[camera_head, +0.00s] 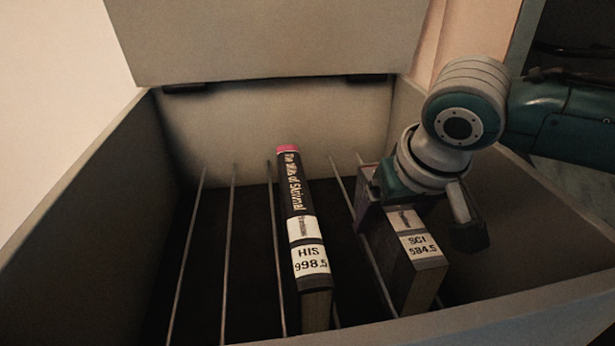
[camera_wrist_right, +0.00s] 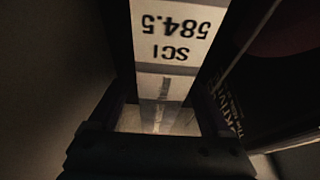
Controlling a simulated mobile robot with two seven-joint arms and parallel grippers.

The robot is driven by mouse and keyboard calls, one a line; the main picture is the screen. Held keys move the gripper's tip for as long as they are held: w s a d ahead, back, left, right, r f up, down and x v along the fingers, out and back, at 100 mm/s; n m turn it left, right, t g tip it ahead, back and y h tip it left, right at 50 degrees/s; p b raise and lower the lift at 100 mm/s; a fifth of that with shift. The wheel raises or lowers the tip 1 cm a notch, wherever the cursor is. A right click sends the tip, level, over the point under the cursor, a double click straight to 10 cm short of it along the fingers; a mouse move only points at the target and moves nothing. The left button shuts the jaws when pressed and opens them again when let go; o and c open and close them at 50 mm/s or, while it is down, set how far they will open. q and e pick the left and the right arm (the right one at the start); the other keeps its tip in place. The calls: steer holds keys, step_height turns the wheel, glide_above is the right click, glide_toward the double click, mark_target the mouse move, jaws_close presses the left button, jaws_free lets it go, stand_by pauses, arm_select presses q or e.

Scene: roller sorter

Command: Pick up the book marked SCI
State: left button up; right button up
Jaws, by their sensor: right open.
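The SCI book (camera_head: 420,262) is dark with white labels reading SCI and 584.5. It stands in the right part of the bin, spine up. My right gripper (camera_head: 418,222) is over the far part of this book, open, with one finger on each side of it. In the right wrist view the SCI label (camera_wrist_right: 172,50) shows upside down, and the spine runs between the two dark fingers (camera_wrist_right: 160,112). Whether the fingers touch the covers cannot be told. My left gripper is not in view.
A black HIS 998.5 book (camera_head: 303,235) stands left of the SCI book, between thin metal divider rods (camera_head: 229,230). The slots further left are empty. The bin's walls (camera_head: 90,215) surround the books, and a raised panel (camera_head: 265,45) stands behind.

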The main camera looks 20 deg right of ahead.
steer(key=shift+f, duration=0.2)
jaws_close()
stand_by(0.6)
steer(key=shift+w, duration=0.1)
